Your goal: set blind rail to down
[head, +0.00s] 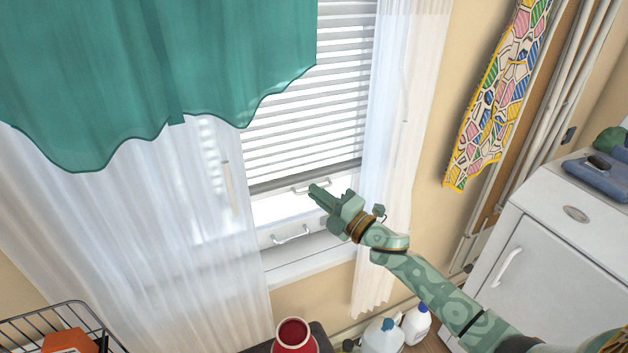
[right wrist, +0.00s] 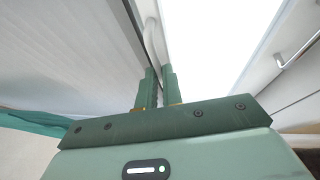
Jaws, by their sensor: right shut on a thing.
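The white slatted blind (head: 310,95) hangs in the window, and its grey bottom rail (head: 275,184) sits above a bright strip of bare glass. A pale handle (head: 299,190) is on the rail; it also shows in the right wrist view (right wrist: 151,38). My right gripper (head: 314,189) reaches up from the lower right and is shut on this handle. In the right wrist view its two green fingers (right wrist: 160,80) close at the handle's near end. My left gripper is not in view.
A second handle (head: 291,235) is on the window frame below the rail. Sheer curtains (head: 395,150) hang on both sides, with a teal valance (head: 160,70) above. A white cabinet (head: 545,260) stands right; a red-topped jar (head: 294,335) and bottles (head: 382,337) are below.

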